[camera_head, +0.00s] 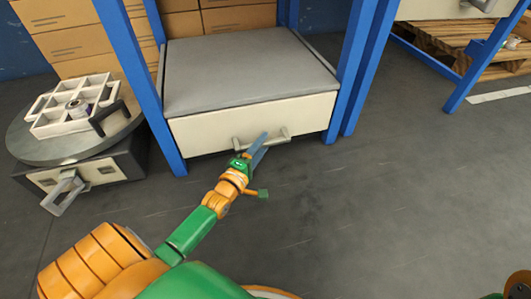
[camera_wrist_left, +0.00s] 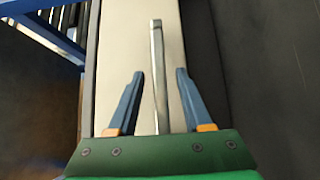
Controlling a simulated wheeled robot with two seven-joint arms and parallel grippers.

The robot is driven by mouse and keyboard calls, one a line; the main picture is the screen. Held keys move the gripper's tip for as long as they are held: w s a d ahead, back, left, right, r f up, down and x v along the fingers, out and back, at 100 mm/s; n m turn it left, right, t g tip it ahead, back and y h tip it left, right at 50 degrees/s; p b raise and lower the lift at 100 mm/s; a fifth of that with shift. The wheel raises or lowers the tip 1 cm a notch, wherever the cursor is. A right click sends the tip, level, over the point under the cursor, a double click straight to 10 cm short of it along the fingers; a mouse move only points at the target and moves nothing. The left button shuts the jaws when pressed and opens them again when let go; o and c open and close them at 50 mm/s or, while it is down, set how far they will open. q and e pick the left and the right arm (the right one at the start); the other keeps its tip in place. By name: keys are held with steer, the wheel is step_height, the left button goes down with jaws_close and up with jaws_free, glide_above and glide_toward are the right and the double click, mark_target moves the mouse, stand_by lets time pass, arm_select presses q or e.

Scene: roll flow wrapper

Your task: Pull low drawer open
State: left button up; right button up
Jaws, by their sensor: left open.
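The low drawer (camera_head: 250,120) has a cream front and sits between blue posts under a grey top. Its front lies almost flush with the posts. A pale bar handle (camera_head: 276,134) is fixed across its middle. My left gripper (camera_head: 262,142) is at the handle. In the left wrist view the drawer front (camera_wrist_left: 172,30) fills the middle. There the handle (camera_wrist_left: 157,75) runs between the two blue fingers of my open left gripper (camera_wrist_left: 157,75), with a gap on each side. My right gripper does not show.
A blue frame (camera_head: 130,70) holds the drawer. A round grey turntable (camera_head: 40,135) with a white divided tray (camera_head: 72,105) stands at left. Cardboard boxes (camera_head: 80,50) are stacked behind. A wooden pallet (camera_head: 450,38) lies at back right. The grey floor before the drawer is clear.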

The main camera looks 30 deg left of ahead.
arm_select(q)
steer(key=shift+w, duration=0.5)
jaws_close()
stand_by(1.1)
